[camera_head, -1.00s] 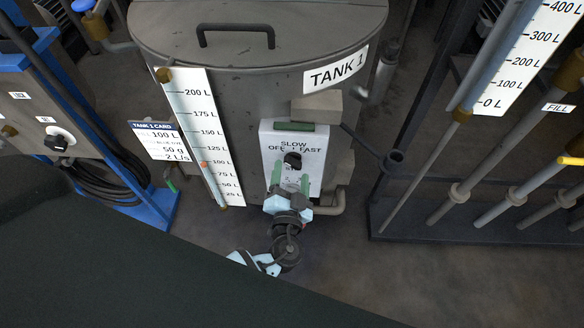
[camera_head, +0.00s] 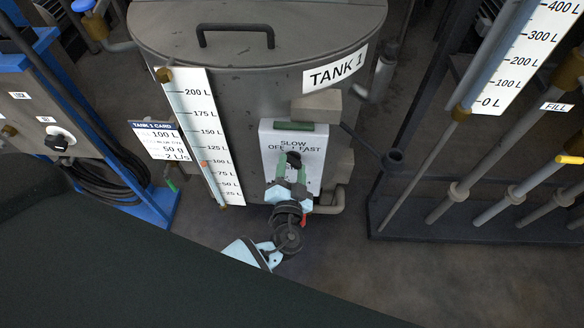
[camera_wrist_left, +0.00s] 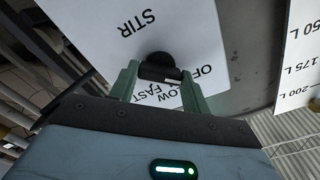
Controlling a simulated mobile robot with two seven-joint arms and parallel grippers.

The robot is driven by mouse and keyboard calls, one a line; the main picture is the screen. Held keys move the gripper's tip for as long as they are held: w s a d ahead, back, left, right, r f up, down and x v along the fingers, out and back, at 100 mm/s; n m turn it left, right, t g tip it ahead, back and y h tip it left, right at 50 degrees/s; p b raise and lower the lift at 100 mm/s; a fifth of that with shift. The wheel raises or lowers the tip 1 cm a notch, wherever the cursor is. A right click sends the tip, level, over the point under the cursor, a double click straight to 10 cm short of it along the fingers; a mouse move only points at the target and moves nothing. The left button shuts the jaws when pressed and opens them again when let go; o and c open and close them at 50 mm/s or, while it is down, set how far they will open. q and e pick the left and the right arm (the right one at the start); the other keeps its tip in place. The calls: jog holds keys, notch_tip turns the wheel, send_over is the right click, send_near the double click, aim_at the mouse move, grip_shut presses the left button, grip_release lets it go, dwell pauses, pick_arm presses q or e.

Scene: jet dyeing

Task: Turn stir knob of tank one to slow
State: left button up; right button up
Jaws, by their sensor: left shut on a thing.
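Tank 1 (camera_head: 235,100) is a grey drum with a white stir panel (camera_head: 271,163) low on its front. The panel reads SLOW at the top, OFF at left and FAST at right. The black stir knob (camera_head: 294,158) is partly hidden by my left gripper (camera_head: 293,163). In the left wrist view the green fingers of the left gripper (camera_wrist_left: 160,80) stand on either side of the black knob (camera_wrist_left: 159,67) and are shut on it. The knob's pointer direction cannot be made out. My right gripper is in neither view.
A level scale (camera_head: 205,135) and the tank 1 card (camera_head: 160,141) are left of the panel. A blue-framed unit (camera_head: 150,200) with its own knob (camera_head: 57,140) stands further left. Pipes (camera_head: 510,195) fill the right side. The floor below the panel is clear.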

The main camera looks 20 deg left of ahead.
pick_arm(q)
jog(key=shift+f+m+b, duration=0.15)
jog(key=shift+m+b, duration=0.45)
jog(key=shift+b, duration=0.35)
jog(key=shift+m+b, duration=0.65)
jog(key=shift+m, duration=0.05)
jog(key=shift+m+b, duration=0.35)
jog(key=shift+m, duration=0.45)
jog(key=m, duration=0.2)
jog(key=shift+m, duration=0.3)
jog(key=shift+r+m+b, duration=0.2)
jog(key=shift+m+b, duration=0.1)
jog(key=shift+m, duration=1.1)
jog(key=o, duration=1)
